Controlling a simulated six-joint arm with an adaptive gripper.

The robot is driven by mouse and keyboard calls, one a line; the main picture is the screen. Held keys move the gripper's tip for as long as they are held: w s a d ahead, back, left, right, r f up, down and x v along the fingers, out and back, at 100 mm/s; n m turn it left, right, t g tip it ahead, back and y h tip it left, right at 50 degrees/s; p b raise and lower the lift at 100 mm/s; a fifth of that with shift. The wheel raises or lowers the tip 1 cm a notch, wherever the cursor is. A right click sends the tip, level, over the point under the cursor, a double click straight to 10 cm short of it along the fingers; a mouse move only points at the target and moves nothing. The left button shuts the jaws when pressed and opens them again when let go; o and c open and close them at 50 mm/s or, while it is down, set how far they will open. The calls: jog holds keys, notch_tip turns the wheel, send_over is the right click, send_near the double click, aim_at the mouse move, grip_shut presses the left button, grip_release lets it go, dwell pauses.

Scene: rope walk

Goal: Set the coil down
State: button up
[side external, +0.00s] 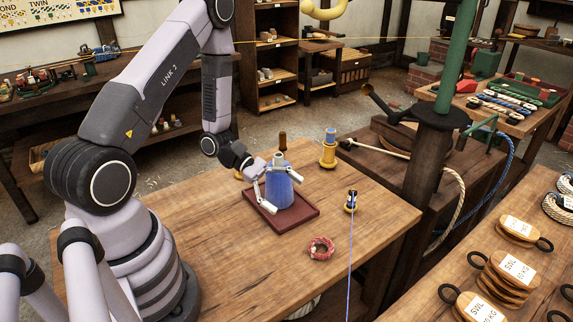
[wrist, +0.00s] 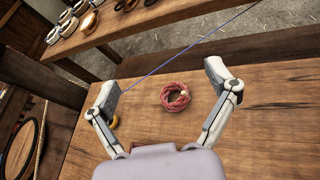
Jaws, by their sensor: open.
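A small red coil (side external: 320,248) of rope lies flat on the wooden workbench (side external: 230,275), near its front right part. It also shows in the wrist view (wrist: 175,97), framed between my two fingers with bare wood around it. My gripper (side external: 281,191) is open and empty. In the side view it is up and left of the coil, in front of a blue tapered block (side external: 279,180) on a dark red tray (side external: 258,221). The wrist view shows both fingers (wrist: 161,84) spread wide, apart from the coil.
A small blue-wound spool (side external: 351,201) stands right of the tray, with a taut blue line (side external: 350,250) running down beside the coil. A yellow spool (side external: 328,152) stands farther back. A green post (side external: 458,50) rises at right. The bench front is clear.

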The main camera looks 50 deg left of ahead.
jog(key=s+d+r+m+g+y, duration=0.25)
jog(key=s+r+m, duration=0.25)
jog(key=r+m, duration=0.25)
jog(key=s+d+r+m+g+y, duration=0.1)
jog(key=s+r+m+g+y, duration=0.25)
jog(key=r+m, duration=0.35)
jog(key=s+a+r+m+t+y, duration=0.5)
jog(key=s+a+r+t+y, duration=0.1)
jog(key=r, duration=0.5)
jog(key=shift+s+a+y, duration=0.35)
jog(key=shift+s+y, duration=0.15)
jog(key=shift+s, duration=0.5)
